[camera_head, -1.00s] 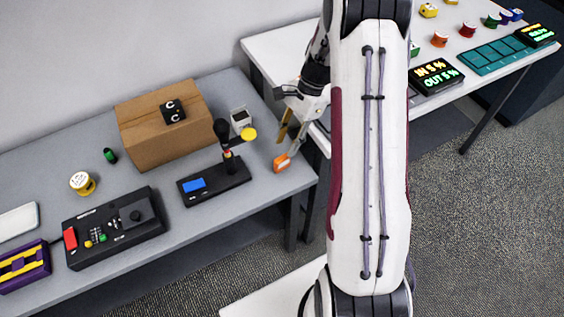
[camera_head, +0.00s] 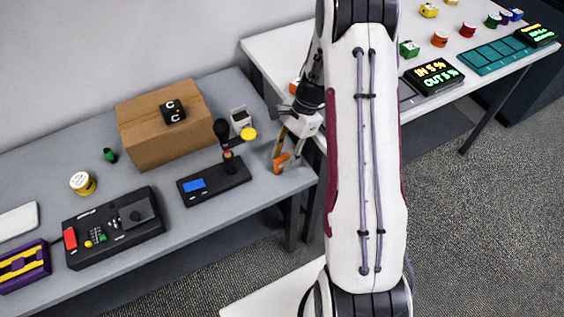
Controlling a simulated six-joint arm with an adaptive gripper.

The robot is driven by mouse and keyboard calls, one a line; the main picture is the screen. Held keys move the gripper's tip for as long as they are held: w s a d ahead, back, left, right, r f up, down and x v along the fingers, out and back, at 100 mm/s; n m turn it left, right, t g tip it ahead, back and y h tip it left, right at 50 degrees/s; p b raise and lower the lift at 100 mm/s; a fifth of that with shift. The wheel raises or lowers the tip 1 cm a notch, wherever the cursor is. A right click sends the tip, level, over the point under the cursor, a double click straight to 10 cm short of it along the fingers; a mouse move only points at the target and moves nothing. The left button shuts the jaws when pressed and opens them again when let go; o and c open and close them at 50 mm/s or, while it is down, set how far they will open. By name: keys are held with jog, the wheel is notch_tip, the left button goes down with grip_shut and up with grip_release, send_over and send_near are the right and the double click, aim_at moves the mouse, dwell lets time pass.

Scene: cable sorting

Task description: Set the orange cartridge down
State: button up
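The orange cartridge (camera_head: 281,164) is at the right end of the grey table, near its right front corner. It is small and partly covered by my fingers, and I cannot tell whether its underside touches the table. My gripper (camera_head: 284,155) points down at it from above, with its two tan and grey fingers spread apart higher up. Their tips are at the cartridge. I cannot tell whether they press on it or only stand around it.
A cardboard box (camera_head: 160,140) lies farther left. Bare grey tabletop (camera_head: 262,195) lies in front of the cartridge. A white table (camera_head: 275,48) adjoins behind.

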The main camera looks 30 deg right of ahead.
jog(key=shift+x, duration=0.8)
grip_shut()
